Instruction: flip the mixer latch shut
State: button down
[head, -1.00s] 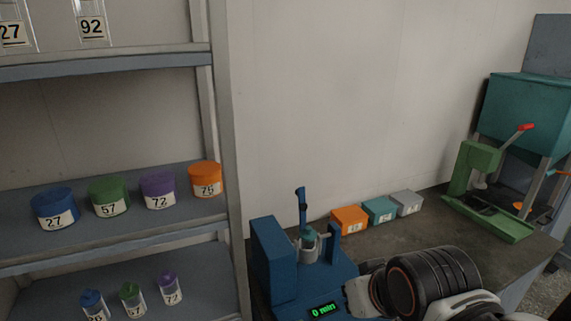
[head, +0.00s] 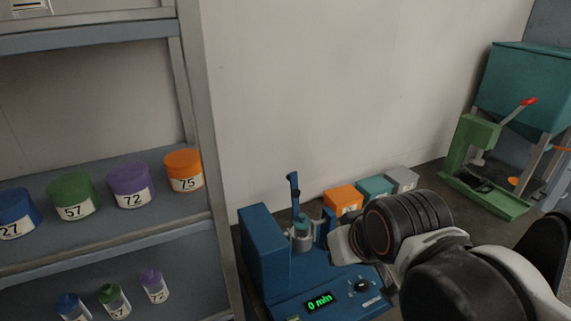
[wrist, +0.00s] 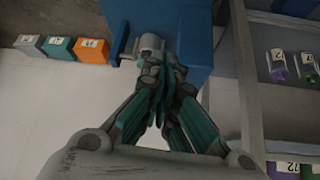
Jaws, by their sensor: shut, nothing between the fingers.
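The mixer (head: 266,250) is a blue machine with a green "0 min" display at the lower middle of the head view. Its blue latch (head: 294,188) stands upright, raised above the grey cup holder (head: 301,237). My gripper (head: 338,243) is at the right side of the mixer, beside the cup holder and below the latch's top. In the wrist view my gripper (wrist: 163,72) has its fingers together and empty, in front of the grey cup holder (wrist: 150,43) and the blue mixer (wrist: 195,32). Whether the fingers touch the mixer is unclear.
Orange (head: 343,199), teal (head: 375,188) and grey (head: 402,179) boxes stand behind my gripper on the bench. A green press (head: 486,165) stands farther right. A shelf (head: 100,240) with numbered jars is close on the left. Space above the mixer is clear.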

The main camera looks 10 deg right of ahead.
jog(key=w+r+g+p, duration=0.1)
jog(key=w+r+p, duration=0.3)
jog(key=w+r, duration=0.5)
notch_tip(320, 180, up, 2)
jog(key=n+g+p, duration=0.2)
jog(key=g+p, duration=0.1)
jog(key=p, duration=0.5)
send_over(293, 188)
jog(key=w+a+f+g+p, duration=0.1)
jog(key=w+f+p, duration=0.2)
jog(key=w, duration=0.6)
jog(key=shift+f, duration=0.8)
notch_tip(293, 188, down, 9)
jog(key=s, duration=0.2)
jog(key=shift+s+d, duration=0.2)
jog(key=shift+d, duration=0.05)
